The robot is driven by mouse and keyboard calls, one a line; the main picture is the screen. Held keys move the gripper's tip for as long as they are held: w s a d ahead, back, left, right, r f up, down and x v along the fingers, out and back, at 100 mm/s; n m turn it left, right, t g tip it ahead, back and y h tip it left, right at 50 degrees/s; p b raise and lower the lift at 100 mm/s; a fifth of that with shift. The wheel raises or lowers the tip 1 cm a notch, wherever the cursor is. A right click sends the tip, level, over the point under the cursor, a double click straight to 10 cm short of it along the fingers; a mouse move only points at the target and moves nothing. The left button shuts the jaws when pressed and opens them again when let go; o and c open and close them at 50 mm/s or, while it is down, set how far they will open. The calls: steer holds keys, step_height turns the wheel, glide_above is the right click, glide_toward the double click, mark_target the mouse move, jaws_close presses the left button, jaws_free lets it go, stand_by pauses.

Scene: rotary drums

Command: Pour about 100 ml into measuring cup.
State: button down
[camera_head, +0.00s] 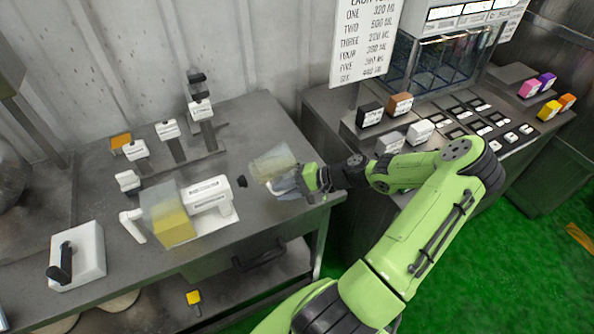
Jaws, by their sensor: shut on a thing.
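My gripper (308,181) is shut at the right end of the left table, on a clear jug (271,160) with a pale yellowish tint. The jug looks tilted and appears held by its handle side, just above or at the table; I cannot tell whether it touches. A clear square container (170,216) with yellow contents in its lower part stands to the left, against a white device (208,196). I cannot tell from labels which vessel is the measuring cup, and no graduations are readable.
A small black knob-like piece (242,181) is between the white device and the jug. White labelled fixtures (201,108) stand behind. A white box with a black lever (76,257) is at the left. The right bench (350,128) carries coloured blocks. Bare table (110,240) shows at front left.

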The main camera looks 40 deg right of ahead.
steer(key=shift+r, duration=0.2)
stand_by(0.6)
steer(key=shift+f+t+y+b, duration=0.35)
steer(key=shift+t+y, duration=0.15)
steer(key=shift+y, duration=0.1)
stand_by(0.5)
steer(key=shift+r+g+h+p, duration=0.45)
steer(key=shift+g+h+p, duration=0.25)
steer(key=shift+h, duration=0.1)
steer(key=shift+s+d+r+n+g+h+p, duration=0.15)
steer(key=shift+n+g+h+p, duration=0.25)
steer(key=shift+h+p, duration=0.35)
steer(key=shift+f, duration=0.45)
steer(key=shift+d+b, duration=0.1)
steer(key=shift+b, duration=0.2)
